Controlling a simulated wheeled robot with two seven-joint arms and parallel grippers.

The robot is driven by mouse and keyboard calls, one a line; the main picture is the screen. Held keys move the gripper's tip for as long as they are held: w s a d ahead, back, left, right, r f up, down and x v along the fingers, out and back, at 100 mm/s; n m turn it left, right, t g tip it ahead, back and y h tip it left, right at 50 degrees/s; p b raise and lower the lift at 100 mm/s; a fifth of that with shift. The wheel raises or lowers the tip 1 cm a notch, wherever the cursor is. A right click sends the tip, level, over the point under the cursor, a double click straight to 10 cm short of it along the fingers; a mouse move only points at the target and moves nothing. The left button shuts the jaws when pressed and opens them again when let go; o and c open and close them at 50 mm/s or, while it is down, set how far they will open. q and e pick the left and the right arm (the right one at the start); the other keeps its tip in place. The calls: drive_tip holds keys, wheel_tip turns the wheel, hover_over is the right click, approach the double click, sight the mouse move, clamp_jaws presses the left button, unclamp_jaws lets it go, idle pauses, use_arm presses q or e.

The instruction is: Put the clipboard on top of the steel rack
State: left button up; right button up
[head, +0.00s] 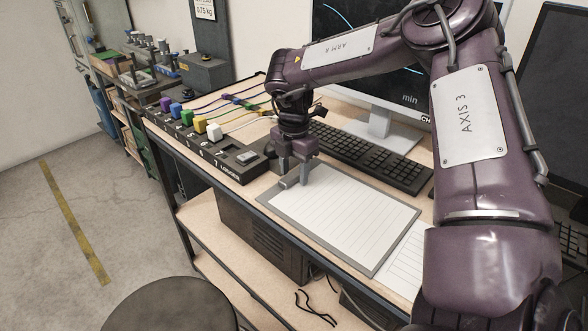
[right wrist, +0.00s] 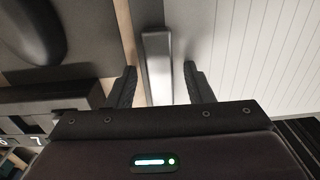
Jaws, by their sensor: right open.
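The clipboard (head: 276,199) is a grey board lying flat on the desk, with white lined paper on it. Its metal clip (head: 290,183) is at the left end, close to the desk's front edge. My right gripper (head: 294,181) points down over that end, open. In the right wrist view the bright clip (right wrist: 157,65) lies between the two spread fingers (right wrist: 161,87), with gaps on both sides. A rack-like shelf unit (head: 118,84) stands at the back left, holding small items; I cannot tell for certain that it is the steel rack. My left gripper is out of view.
A black numbered strip (head: 232,160) with coloured plugs and cables lies left of the clipboard. A keyboard (head: 370,160) and a monitor (head: 380,125) are behind it. More lined paper (head: 408,262) lies at its right. A round stool (head: 170,308) stands in front; the floor at left is clear.

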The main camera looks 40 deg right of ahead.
drive_tip(key=shift+r, duration=0.15)
wheel_tip(320, 180, up, 12)
idle(0.3)
idle(0.4)
